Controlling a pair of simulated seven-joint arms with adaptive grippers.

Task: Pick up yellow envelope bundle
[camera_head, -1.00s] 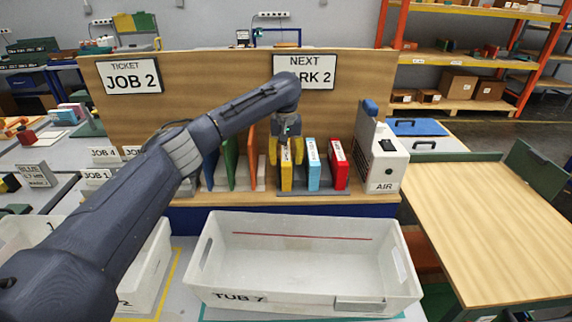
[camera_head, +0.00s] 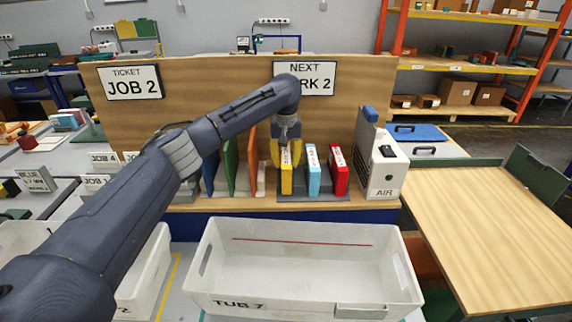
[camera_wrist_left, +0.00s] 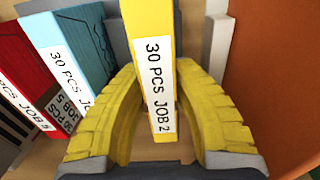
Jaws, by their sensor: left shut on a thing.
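The yellow envelope bundle (camera_head: 286,176) stands upright in the rack on the wooden shelf, left of a light blue bundle (camera_head: 313,172) and a red bundle (camera_head: 338,172). In the left wrist view the yellow bundle (camera_wrist_left: 158,75) has a label reading "30 PCS JOB 2". My left gripper (camera_head: 286,157), with yellow fingers, reaches down from above and is shut on the yellow bundle, one finger on each side. In the left wrist view the fingers (camera_wrist_left: 158,125) flank its labelled edge. My right gripper is not in view.
Blue, green and orange upright dividers (camera_head: 231,166) stand left of the bundle. A white AIR unit (camera_head: 386,175) stands right of the rack. A white tub marked TUB 7 (camera_head: 300,302) lies in front. A bare wooden table (camera_head: 485,215) is at right.

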